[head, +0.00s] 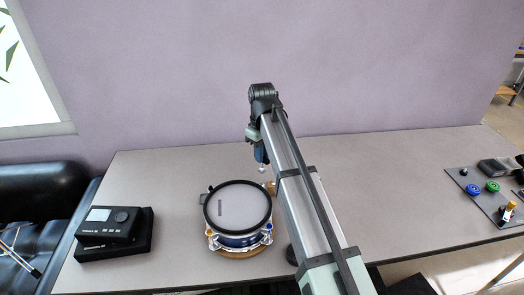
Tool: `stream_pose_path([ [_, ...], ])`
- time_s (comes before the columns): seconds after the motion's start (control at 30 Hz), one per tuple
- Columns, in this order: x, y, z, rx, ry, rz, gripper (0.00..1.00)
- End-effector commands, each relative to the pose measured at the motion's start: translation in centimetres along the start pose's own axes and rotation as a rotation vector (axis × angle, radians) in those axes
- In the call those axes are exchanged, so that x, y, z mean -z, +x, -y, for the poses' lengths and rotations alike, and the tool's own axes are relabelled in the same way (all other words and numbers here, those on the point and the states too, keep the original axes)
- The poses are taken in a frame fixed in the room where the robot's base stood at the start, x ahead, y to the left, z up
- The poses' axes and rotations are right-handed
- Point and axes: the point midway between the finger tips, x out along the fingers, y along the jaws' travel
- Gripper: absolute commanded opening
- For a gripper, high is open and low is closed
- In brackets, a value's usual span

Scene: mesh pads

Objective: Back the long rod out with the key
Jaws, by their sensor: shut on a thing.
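A small drum (238,207) with a pale mesh head and a black hoop sits on a wooden base (238,254) on the table. Metal lugs and rods (213,240) stand around its blue shell; which one is the long rod I cannot tell at this size. My gripper (261,157) points down above the table behind the drum's back right edge, and is shut on the key (262,170). Only a small silvery end of the key shows below the fingers, apart from the drum's hoop. My arm hides the area right of the drum.
A black module with a screen (108,225) sits on a black box at the left of the table (160,170). A dark mat (468,182) with blue and green round parts and other small items lies at the right. The table between arm and mat is clear.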

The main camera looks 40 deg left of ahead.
Motion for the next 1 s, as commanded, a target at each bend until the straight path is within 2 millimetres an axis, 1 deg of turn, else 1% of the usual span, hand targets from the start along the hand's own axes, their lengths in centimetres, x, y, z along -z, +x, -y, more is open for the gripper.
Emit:
stream_pose_path([
  [0.7,0.0,4.2,0.0,0.0,0.0,0.0,0.0],
  [1.0,0.0,5.6,0.0,0.0,0.0,0.0,0.0],
])
